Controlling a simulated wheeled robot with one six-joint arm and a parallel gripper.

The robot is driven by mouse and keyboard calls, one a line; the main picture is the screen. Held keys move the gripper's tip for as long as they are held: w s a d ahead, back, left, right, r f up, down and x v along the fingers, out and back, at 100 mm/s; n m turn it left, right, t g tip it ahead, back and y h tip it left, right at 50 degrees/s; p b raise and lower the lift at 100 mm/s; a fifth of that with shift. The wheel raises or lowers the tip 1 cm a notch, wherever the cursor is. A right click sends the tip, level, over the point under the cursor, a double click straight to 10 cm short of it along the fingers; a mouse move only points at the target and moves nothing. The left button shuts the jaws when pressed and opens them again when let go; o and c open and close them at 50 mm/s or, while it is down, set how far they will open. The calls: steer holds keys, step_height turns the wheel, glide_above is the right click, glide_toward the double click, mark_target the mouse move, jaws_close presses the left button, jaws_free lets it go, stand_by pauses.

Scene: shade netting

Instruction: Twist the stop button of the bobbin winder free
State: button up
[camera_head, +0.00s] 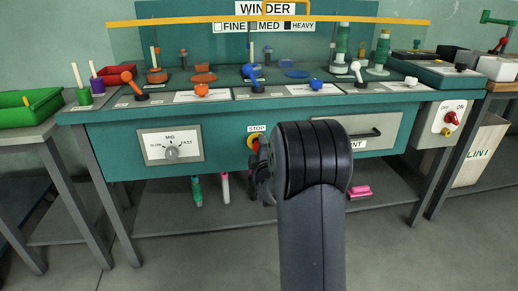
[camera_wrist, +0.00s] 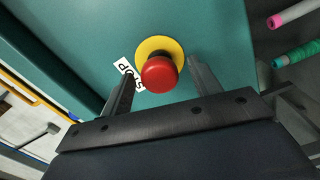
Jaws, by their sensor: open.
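The stop button is a red mushroom knob (camera_wrist: 159,75) on a yellow round plate (camera_wrist: 172,49), on the teal front of the bobbin winder (camera_head: 222,146). A white STOP label (camera_head: 257,129) sits above it in the head view. My gripper (camera_wrist: 160,82) is open, with one finger on either side of the red knob in the wrist view. I cannot tell whether the fingers touch it. In the head view my arm hides most of the button, and only part of the yellow plate (camera_head: 252,142) and some red show.
A speed dial (camera_head: 171,151) is on the front panel to the left. A drawer with a dark handle (camera_head: 365,134) is to the right. A red OFF/ON switch (camera_head: 451,118) is farther right. Bobbins and levers stand on the top. A pink item (camera_head: 359,191) lies below.

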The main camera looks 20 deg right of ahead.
steer(key=shift+v, duration=2.5)
steer(key=shift+o, duration=0.2)
steer(key=o, duration=0.5)
steer(key=p+v, duration=0.2)
steer(key=v, duration=0.8)
steer(key=shift+s+a+r, duration=0.1)
steer(key=shift+s, duration=0.3)
steer(key=shift+w, duration=0.15)
